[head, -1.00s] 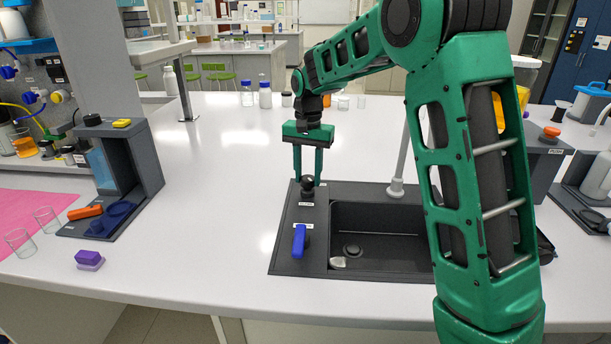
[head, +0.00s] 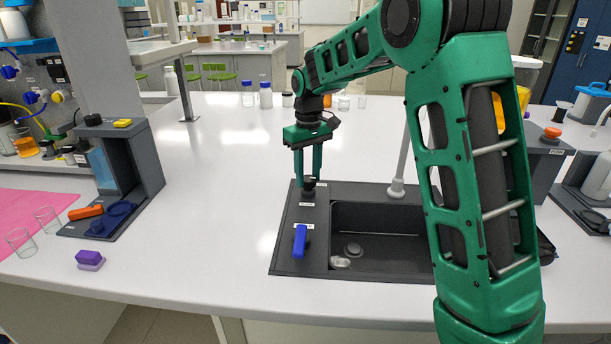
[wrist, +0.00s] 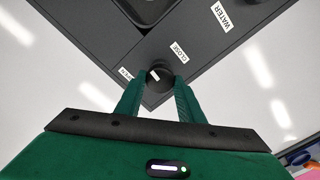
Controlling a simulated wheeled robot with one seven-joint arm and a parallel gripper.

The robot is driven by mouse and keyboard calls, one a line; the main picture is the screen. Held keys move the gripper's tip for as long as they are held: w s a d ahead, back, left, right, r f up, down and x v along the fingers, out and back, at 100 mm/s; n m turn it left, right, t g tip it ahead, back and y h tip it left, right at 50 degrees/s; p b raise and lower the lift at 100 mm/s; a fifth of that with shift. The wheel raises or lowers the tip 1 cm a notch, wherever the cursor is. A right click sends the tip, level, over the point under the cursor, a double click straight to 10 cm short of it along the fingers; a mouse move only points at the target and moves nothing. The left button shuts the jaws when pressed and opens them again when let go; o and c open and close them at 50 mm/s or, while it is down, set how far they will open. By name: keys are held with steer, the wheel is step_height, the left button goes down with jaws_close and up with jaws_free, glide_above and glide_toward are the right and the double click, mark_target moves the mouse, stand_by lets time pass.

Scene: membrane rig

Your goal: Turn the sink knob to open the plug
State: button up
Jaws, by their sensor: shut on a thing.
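The black round sink knob (head: 308,190) stands on the left ledge of the dark sink (head: 283,262). It also shows in the wrist view (wrist: 157,79), with a white mark on its top, a "CLOSE" label to its right and a partly hidden label to its left. My green gripper (head: 309,179) points down and is shut on the knob, one finger on each side. The plug (head: 353,250) is a dark round piece on the basin floor; I cannot tell whether it is raised.
A blue lever (head: 300,241) stands on the ledge in front of the knob. A pale small object (head: 340,262) lies in the basin's near left corner. A grey tap post (head: 398,165) rises behind the basin.

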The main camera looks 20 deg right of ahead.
mark_target(309, 176)
steer(key=n, duration=0.5)
steer(key=shift+w+r+n, duration=0.1)
steer(key=shift+w+n, duration=0.05)
steer(key=shift+n, duration=0.15)
steer(key=n, duration=0.3)
steer(key=shift+d+n, duration=0.1)
steer(key=shift+n, duration=0.6)
steer(key=shift+d, duration=0.15)
steer(key=o, duration=1.1)
steer(key=shift+c, duration=0.2)
step_height(309, 176, up, 11)
steer(key=shift+f, duration=0.2)
